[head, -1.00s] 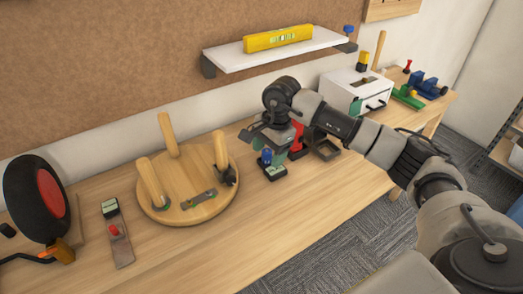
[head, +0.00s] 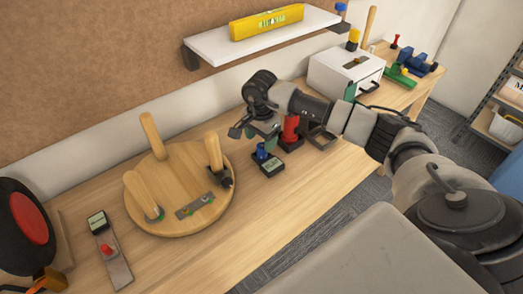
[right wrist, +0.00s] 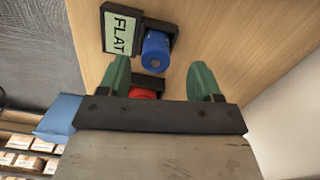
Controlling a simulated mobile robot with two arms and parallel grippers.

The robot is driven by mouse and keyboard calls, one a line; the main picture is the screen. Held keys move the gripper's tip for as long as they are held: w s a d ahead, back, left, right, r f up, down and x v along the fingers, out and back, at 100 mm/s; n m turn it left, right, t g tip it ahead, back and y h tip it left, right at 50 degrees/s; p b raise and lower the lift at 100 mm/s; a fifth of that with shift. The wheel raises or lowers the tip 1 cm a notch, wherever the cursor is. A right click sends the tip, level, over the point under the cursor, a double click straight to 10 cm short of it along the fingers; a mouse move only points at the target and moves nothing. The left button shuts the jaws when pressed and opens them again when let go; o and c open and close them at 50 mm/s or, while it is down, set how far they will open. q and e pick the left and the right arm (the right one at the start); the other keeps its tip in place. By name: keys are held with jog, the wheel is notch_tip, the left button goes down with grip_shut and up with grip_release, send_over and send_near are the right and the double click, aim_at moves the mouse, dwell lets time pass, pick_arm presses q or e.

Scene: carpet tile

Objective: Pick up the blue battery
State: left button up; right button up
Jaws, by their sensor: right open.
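The blue battery (head: 262,152) stands upright in a small dark holder on the workbench. A label on the holder (head: 269,166) reads "FLAT" in the right wrist view (right wrist: 121,33). The blue battery (right wrist: 155,51) shows there just beyond the fingertips. My right gripper (head: 262,133) is open and empty, above and close to the battery in the head view. Its green fingers (right wrist: 160,80) stand apart in the wrist view, with the battery ahead and between their lines, not touched. My left gripper is not in view.
A red object (head: 291,128) stands close behind the battery; it also shows between my fingers (right wrist: 143,94). A round wooden stool top with legs (head: 185,220) lies to the left. A shelf with a yellow level (head: 266,22) hangs above.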

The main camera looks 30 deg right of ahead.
aim_at(262, 146)
jog(key=f, duration=0.2)
jog(key=f+p, duration=0.1)
jog(key=shift+s+d+f, duration=0.1)
jog(key=shift+s+f, duration=0.15)
jog(key=shift+s, duration=0.05)
jog(key=shift+f, duration=0.25)
jog(key=shift+w, duration=0.1)
jog(key=shift+c, duration=0.5)
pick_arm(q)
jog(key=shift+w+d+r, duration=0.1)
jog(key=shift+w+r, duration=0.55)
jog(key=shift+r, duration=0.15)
pick_arm(e)
jog(key=c, duration=0.9)
